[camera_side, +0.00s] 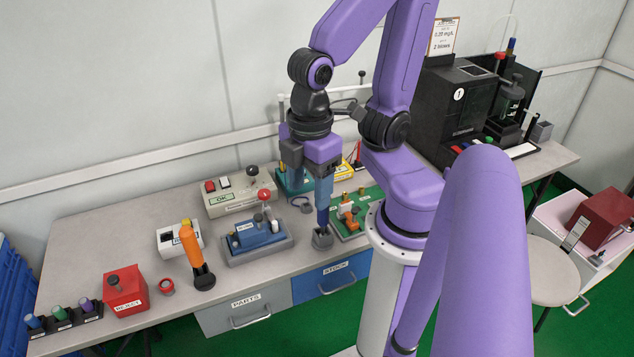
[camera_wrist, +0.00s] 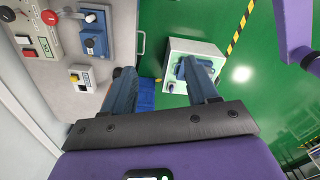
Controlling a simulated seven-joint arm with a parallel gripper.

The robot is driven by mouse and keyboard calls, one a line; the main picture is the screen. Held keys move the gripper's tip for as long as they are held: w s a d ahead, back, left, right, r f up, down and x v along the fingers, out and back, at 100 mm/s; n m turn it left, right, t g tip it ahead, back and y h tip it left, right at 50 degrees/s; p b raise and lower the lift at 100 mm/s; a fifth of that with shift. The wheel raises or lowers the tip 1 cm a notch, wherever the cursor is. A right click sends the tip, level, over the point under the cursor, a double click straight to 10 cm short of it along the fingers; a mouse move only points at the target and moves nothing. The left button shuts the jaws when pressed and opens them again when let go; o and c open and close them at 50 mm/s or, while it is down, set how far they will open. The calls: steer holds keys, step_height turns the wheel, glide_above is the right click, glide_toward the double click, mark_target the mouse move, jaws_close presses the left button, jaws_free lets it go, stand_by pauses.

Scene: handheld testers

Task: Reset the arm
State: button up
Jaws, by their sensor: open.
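My gripper (camera_side: 309,203) hangs over the bench among the testers, its blue fingers pointing down. In the wrist view my gripper (camera_wrist: 160,75) has its two fingers well apart, with nothing visible held between them. In the side view one fingertip is close above a small grey holder (camera_side: 322,239); I cannot tell whether they touch. A blue handheld tester in a grey cradle (camera_side: 258,240) lies left of the fingers. An orange handheld tester (camera_side: 190,243) stands upright in a dark base farther left.
A red REJECT box (camera_side: 125,291) and small coloured cylinders stand at the left end of the bench (camera_side: 95,235). A control box (camera_side: 238,193) stands behind the blue tester. A green board (camera_side: 358,210) lies right of my fingers. A black machine (camera_side: 455,105) is at the back right.

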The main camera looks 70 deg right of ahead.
steer(key=shift+s+d, duration=0.3)
steer(key=shift+s, duration=0.35)
